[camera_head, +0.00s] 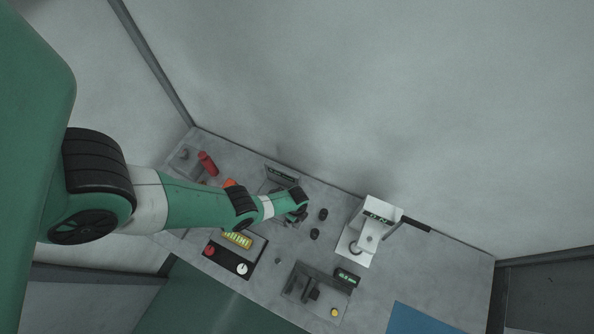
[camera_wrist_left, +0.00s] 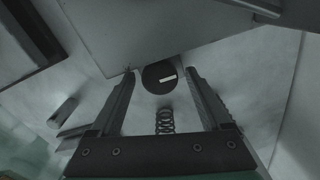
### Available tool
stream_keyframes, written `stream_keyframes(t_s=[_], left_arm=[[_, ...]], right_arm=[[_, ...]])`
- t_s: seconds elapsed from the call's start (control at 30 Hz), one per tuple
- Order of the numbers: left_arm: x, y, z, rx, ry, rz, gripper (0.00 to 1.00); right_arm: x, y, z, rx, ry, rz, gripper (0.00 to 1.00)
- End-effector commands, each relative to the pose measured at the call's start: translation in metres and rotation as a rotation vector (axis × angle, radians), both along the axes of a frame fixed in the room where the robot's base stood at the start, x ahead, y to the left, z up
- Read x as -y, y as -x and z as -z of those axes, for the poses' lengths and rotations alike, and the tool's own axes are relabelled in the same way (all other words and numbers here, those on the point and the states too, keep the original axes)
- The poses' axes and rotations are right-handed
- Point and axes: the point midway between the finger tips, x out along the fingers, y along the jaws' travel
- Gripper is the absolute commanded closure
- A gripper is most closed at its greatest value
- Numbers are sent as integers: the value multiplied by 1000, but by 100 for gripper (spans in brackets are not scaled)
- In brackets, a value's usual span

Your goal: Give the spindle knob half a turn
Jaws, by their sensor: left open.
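A dark round knob (camera_wrist_left: 154,80) with a short white mark shows in the left wrist view, at the edge of a pale grey panel. I take it to be the spindle knob. My left gripper (camera_wrist_left: 161,72) is open, with one finger on each side of the knob. Gaps seem to show between the fingers and the knob; contact is hard to judge. In the head view my left gripper (camera_head: 299,211) is over the back middle of the bench, and I cannot make out the knob there. My right gripper is not in view.
A coil spring (camera_wrist_left: 165,121) shows between the fingers. A blue mat (camera_head: 420,320) lies at front right.

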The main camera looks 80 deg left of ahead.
Motion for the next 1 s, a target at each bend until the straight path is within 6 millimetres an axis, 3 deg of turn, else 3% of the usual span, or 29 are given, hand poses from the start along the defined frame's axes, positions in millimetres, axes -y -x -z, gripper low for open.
stream_keyframes(t_s=[0.17, 0.6, 1.0], left_arm=[[0, 0, -1, 0, 0, 0, 21], [0, 0, -1, 0, 0, 0, 100], [0, 0, 0, 1, -1, -59, 100]], right_arm=[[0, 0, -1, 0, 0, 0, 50], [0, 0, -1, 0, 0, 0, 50], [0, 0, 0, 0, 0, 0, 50]])
